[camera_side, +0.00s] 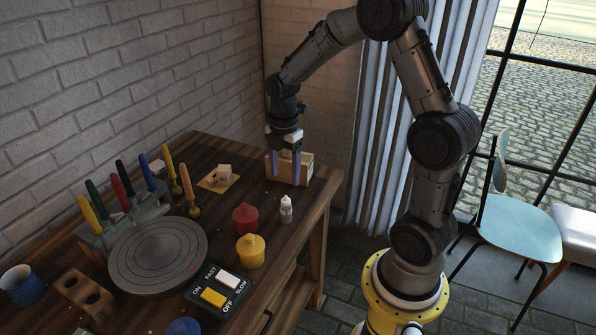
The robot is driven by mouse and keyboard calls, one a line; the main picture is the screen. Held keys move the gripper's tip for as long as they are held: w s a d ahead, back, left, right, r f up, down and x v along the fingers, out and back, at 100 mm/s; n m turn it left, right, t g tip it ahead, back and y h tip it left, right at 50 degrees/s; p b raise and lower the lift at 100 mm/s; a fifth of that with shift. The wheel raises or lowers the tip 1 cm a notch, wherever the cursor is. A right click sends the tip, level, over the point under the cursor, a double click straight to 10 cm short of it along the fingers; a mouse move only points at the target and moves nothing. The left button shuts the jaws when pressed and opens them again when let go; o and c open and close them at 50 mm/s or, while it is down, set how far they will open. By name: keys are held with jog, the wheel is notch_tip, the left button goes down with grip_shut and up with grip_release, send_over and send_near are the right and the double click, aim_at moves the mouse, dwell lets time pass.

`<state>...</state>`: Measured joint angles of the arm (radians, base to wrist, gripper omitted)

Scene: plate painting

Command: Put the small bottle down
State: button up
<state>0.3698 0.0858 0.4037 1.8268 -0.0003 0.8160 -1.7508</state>
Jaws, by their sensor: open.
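A small white bottle (286,209) stands upright on the wooden table, near its right edge and beside a red pot. My gripper (284,165) is open at the far right corner of the table, pointing down. Its two fingers are apart, in front of or at a small wooden crate (303,169); I cannot tell whether they touch it. The gripper is behind the bottle and apart from it. I see nothing between the fingers.
A red pot (245,217) and a yellow pot (250,251) stand left of the bottle. A round grey turntable (158,254), a switch box (218,293) and a rack of coloured tools (92,240) fill the left side. A small block (223,171) lies on a yellow sheet (208,184).

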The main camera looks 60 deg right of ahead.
jog(key=s+a+r+m+t, duration=0.3)
jog(key=s+a+r+m, duration=0.55)
jog(key=r, duration=0.25)
jog(key=s+a+r+m+t, duration=0.2)
jog(key=s+a+m, duration=0.2)
jog(key=s+m, duration=0.3)
jog(key=shift+s+a+r+t, duration=0.2)
jog(key=shift+s+a+t, duration=0.1)
jog(key=shift+s, duration=0.65)
